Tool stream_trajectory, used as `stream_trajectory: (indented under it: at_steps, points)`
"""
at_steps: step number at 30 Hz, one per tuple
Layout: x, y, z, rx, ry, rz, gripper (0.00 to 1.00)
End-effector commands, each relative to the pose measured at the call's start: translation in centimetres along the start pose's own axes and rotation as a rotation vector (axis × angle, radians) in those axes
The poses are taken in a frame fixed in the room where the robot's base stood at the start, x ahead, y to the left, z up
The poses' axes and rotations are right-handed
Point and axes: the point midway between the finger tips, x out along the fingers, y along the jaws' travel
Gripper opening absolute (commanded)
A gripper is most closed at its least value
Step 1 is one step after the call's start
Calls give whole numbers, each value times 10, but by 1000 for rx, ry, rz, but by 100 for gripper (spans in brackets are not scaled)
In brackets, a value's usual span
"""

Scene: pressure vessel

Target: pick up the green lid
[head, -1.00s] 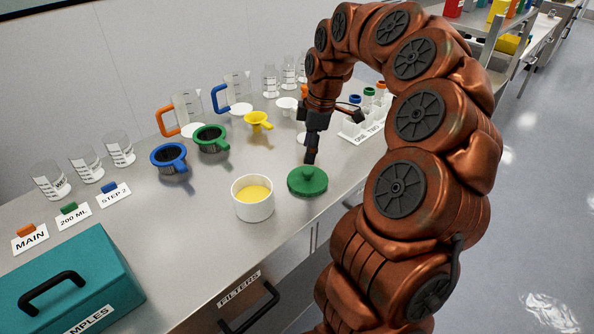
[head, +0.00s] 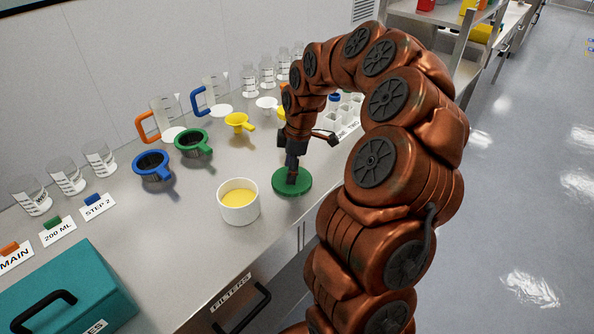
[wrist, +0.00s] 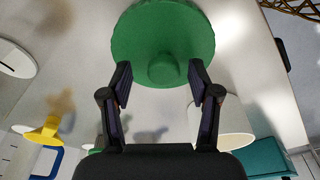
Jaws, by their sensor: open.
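The green lid (head: 293,184) lies flat on the steel bench, just right of a white pot (head: 239,207) with yellow contents. In the wrist view the lid (wrist: 140,35) is a round green disc with a raised knob (wrist: 165,72) in its middle. My gripper (head: 292,182) points down right over the lid. In the wrist view my gripper (wrist: 161,80) is open, with one finger on each side of the knob and free space between. I cannot tell whether the fingertips touch the lid. In the head view the gripper hides the knob.
Blue (head: 153,165), green (head: 193,143) and yellow (head: 238,123) handled funnels stand behind. Several glass beakers line the wall. A teal case (head: 70,295) sits front left. The bench's front edge is close to the lid. Bench left of the white pot is clear.

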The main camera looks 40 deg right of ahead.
Motion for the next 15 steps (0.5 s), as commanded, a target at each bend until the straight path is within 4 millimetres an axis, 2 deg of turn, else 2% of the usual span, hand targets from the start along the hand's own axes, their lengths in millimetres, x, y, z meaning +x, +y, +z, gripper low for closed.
stream_trajectory:
  at_steps: [3,9,15]
  points:
    - [7,0,1,1,-1,-2,61]
    - [8,0,1,1,-1,0,60]
    - [8,0,1,1,0,0,40]
